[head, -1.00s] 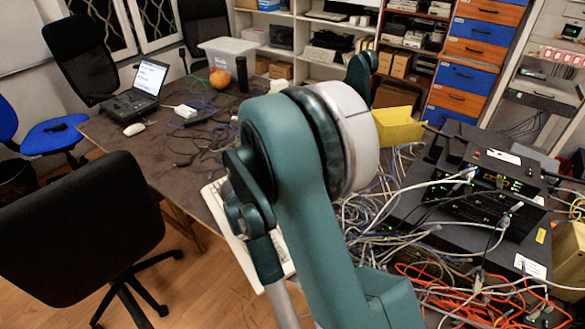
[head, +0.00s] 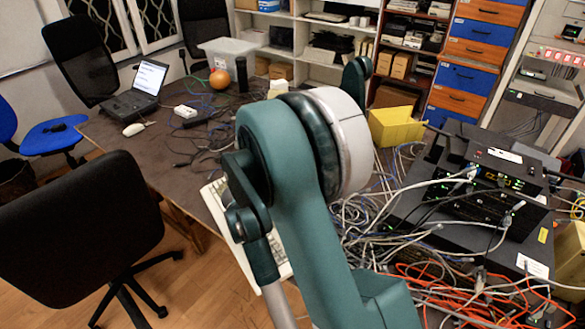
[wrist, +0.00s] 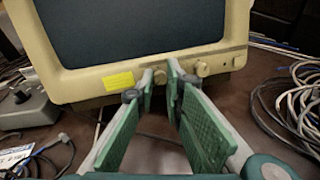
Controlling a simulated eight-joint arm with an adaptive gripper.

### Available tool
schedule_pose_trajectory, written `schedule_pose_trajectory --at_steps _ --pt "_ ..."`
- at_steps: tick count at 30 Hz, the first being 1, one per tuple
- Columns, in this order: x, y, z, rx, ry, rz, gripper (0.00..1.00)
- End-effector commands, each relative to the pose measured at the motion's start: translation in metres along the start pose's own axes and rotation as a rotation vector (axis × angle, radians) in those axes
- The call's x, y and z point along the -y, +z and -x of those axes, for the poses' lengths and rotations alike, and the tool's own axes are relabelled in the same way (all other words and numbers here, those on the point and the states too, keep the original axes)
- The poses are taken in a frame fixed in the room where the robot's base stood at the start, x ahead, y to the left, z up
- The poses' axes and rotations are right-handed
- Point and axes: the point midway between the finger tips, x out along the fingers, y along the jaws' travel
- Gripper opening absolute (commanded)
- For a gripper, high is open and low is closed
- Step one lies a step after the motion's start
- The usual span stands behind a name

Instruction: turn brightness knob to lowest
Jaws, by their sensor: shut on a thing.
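In the wrist view a beige CRT monitor (wrist: 100,72) with a dark screen stands in front of my gripper (wrist: 160,80). Small round knobs sit in a row on its lower front. The fingertips are shut on the leftmost visible knob (wrist: 160,77), just right of a yellow label (wrist: 118,81). Two more knobs, a middle one (wrist: 202,69) and a right one (wrist: 239,62), are free to the right of the fingers. I cannot read which knob is for brightness or its angle. In the head view my arm hides the monitor's front and the gripper.
A grey box with a joystick-like top (wrist: 25,103) stands left of the monitor. Loose cables (wrist: 292,105) lie to its right. In the head view, a laptop (head: 138,92), a keyboard (head: 235,215), a yellow bin (head: 396,126) and stacked network gear (head: 480,190) crowd the table.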

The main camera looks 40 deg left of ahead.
Motion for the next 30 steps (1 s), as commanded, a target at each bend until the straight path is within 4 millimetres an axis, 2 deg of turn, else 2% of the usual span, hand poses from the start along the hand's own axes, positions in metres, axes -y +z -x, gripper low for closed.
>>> schedule_pose_trajectory --at_steps 8,9,11,23,30 --pt "0.000 0.000 0.000 -0.001 0.000 0.000 0.00" --pt "0.000 0.000 0.000 -0.001 0.000 0.000 0.13" --pt "0.000 0.000 0.000 0.000 0.000 0.000 0.18" --pt "0.000 0.000 0.002 0.000 0.000 -0.001 0.18" --pt "-0.001 0.000 0.020 0.000 0.001 -0.001 0.18"
